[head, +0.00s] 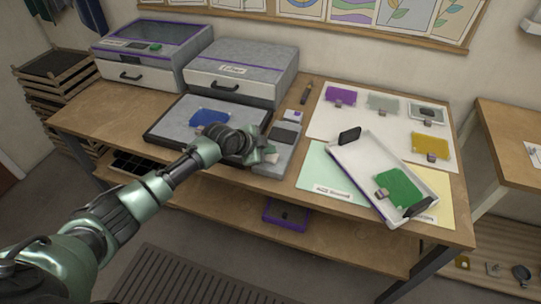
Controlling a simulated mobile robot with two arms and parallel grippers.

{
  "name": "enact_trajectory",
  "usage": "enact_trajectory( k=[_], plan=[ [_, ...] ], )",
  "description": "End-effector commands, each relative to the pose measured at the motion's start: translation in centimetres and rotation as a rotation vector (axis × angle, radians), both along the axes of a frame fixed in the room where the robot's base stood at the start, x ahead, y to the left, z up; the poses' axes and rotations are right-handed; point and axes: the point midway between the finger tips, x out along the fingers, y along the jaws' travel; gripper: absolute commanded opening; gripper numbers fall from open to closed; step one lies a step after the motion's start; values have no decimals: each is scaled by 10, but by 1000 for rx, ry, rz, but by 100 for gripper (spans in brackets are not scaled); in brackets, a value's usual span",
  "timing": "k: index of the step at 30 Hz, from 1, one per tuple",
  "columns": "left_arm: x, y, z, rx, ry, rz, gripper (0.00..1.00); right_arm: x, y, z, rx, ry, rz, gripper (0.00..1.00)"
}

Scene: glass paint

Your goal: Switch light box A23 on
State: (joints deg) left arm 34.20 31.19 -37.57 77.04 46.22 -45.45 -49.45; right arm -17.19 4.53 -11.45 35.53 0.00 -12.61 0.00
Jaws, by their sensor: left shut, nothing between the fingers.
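A flat light box (172,132) with a grey top and dark rim lies on the wooden table, left of centre. A blue glass piece (209,117) lies on it. Its top looks dull grey, not glowing. A grey side strip with a dark pad (285,134) runs along its right side. My left arm reaches across the light box. My left gripper (268,153) is shut and empty at the front right of the light box, over or beside the strip; I cannot tell if it touches. The wrist hides part of the box, and I can read no A23 label or switch. My right gripper is not in view.
Two boxy machines (150,58) (243,70) stand behind. To the right, a white tray (365,160) holds a green piece (399,190). Purple, grey and yellow pieces (430,143) lie on a white sheet (330,121). A purple bin (286,214) is on the lower shelf.

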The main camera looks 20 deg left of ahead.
Motion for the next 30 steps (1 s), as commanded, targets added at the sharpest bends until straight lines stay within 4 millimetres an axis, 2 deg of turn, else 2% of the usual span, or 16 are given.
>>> enact_trajectory(
  k=[30],
  plan=[
    [0, 0, -9, 0, 0, 0, 0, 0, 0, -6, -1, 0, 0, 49]
  ],
)
